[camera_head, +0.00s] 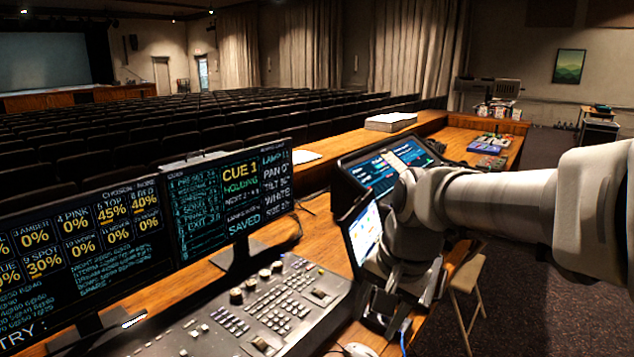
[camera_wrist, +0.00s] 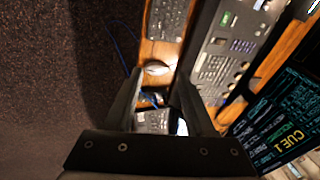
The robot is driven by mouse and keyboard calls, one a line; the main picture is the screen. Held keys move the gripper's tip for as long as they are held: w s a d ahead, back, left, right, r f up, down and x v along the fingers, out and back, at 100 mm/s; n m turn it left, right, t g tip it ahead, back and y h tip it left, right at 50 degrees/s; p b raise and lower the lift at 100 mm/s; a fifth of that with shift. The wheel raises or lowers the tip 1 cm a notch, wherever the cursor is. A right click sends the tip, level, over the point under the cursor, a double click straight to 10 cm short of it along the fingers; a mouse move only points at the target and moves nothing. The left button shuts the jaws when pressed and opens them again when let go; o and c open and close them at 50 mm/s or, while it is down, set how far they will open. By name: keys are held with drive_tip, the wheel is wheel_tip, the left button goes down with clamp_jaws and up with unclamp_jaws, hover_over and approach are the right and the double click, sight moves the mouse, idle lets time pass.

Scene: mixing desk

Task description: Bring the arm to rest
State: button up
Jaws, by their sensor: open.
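My arm (camera_head: 500,203) reaches in from the right in the head view and bends down at the wrist over the desk's right edge. My gripper (camera_head: 382,310) points downward beside the mixing console (camera_head: 265,315), partly hidden by my own wrist. In the wrist view my gripper (camera_wrist: 157,88) shows two spread fingers with nothing held between them. Whether the fingertips touch anything cannot be told.
Two cue monitors (camera_head: 230,190) stand left behind the console. Tilted screens (camera_head: 385,165) stand close behind my wrist. A folding chair (camera_head: 465,290) is right of the desk, with a blue cable (camera_head: 404,335) near my gripper. Dark carpet (camera_head: 540,310) at the right is open.

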drive_tip(key=s+d+r+n+t+h, duration=0.1)
drive_tip(key=s+d+n, duration=0.4)
drive_tip(key=s, duration=0.7)
drive_tip(key=shift+s+n+t+h, duration=0.3)
drive_tip(key=shift+n+t, duration=0.4)
drive_tip(key=shift+t, duration=0.2)
